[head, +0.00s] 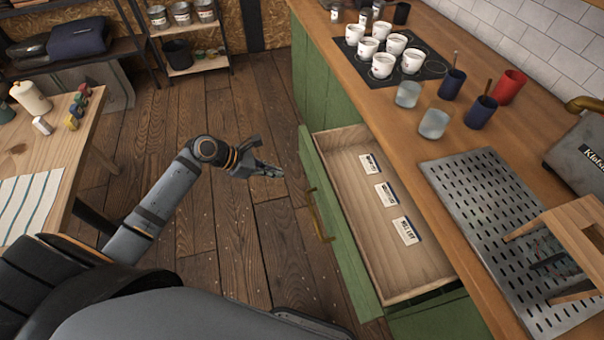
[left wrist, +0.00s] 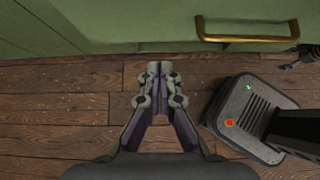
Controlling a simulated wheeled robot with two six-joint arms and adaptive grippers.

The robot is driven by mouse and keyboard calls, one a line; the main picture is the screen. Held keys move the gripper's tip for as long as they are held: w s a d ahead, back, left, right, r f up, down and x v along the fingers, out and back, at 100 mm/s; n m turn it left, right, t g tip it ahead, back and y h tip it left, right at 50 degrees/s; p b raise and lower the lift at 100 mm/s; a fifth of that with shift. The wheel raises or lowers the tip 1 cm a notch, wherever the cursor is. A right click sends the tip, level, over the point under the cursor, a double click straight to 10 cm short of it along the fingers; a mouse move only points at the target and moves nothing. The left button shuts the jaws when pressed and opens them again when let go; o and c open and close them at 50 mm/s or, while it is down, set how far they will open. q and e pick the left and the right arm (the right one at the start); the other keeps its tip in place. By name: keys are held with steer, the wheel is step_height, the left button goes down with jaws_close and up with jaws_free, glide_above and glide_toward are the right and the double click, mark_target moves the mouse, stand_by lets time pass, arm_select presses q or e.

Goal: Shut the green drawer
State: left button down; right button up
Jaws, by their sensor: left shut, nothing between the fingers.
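The green drawer (head: 337,225) stands pulled out from the counter in the head view, with its brass handle (head: 318,215) on the front. Its wooden inside is in sight and holds several small labelled cards (head: 387,195). My left gripper (head: 279,173) is shut and empty, a short way left of the drawer front and apart from it. In the left wrist view, the shut fingertips (left wrist: 160,66) point at the green front, with the brass handle (left wrist: 247,30) up and to the right of them. My right gripper is not in view.
The counter (head: 455,125) above bears white cups (head: 368,48), tumblers, a perforated metal tray (head: 480,220) and a wooden stand. A wooden table (head: 40,150) stands at left. Bare plank floor lies between table and drawer. My base shows at the bottom.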

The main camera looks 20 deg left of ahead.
mark_target(311, 176)
arm_select(q)
steer(key=shift+w+d+f, duration=0.65)
steer(key=shift+w+d, duration=0.15)
steer(key=shift+d, duration=0.35)
steer(key=shift+w+d+f, duration=0.7)
steer(key=shift+w+d, duration=0.05)
steer(key=shift+d, duration=0.45)
steer(key=shift+w+d+f, duration=0.65)
steer(key=shift+w+d, duration=0.15)
steer(key=shift+d, duration=0.35)
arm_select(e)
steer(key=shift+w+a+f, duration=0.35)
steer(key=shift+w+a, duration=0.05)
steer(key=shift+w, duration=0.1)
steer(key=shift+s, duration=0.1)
